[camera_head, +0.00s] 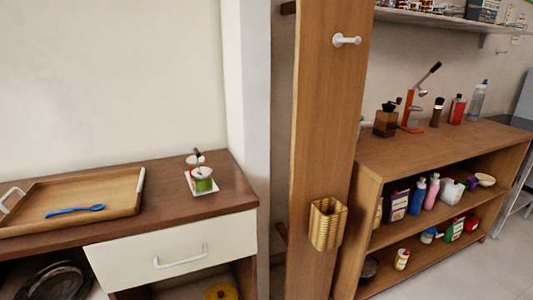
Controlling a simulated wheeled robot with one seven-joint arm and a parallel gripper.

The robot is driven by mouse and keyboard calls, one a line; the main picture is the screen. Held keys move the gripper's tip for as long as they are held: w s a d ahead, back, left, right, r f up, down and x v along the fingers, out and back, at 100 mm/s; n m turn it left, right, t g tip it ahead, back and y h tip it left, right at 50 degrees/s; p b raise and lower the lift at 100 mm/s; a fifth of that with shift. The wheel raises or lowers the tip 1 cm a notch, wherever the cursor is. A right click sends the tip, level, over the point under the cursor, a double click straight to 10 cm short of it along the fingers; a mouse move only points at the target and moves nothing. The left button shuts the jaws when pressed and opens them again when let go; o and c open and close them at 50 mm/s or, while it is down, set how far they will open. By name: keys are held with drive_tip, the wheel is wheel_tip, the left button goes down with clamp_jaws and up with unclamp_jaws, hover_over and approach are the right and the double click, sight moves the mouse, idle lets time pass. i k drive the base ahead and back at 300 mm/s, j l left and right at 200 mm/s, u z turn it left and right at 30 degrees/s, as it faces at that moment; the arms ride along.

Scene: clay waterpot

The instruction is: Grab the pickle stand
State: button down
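A small stand (201,179) sits on the brown counter near its right end, close to the wall corner. It has a white square base, small white and green pots, and a dark upright handle at the top. It looks like the pickle stand, but it is small and its details are hard to tell. It stands upright with nothing touching it that I can see. My gripper is not in view.
A wooden tray (122,181) with a blue spoon (75,211) lies left of the stand. A drawer with a white handle (181,257) is below. A wooden panel (325,120) with a wicker basket (327,224) rises to the right, before a shelf unit (440,147) with bottles.

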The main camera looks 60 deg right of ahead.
sight(199, 178)
drive_tip(key=j+z, duration=0.15)
drive_tip(key=z, duration=0.65)
drive_tip(key=i+l+u, duration=0.1)
drive_tip(key=l+u, duration=0.25)
drive_tip(key=l, duration=0.15)
drive_tip(key=l+u, duration=0.35)
drive_tip(key=l, duration=0.15)
drive_tip(key=l+u, duration=0.4)
drive_tip(key=i+l, duration=0.05)
drive_tip(key=l, duration=0.05)
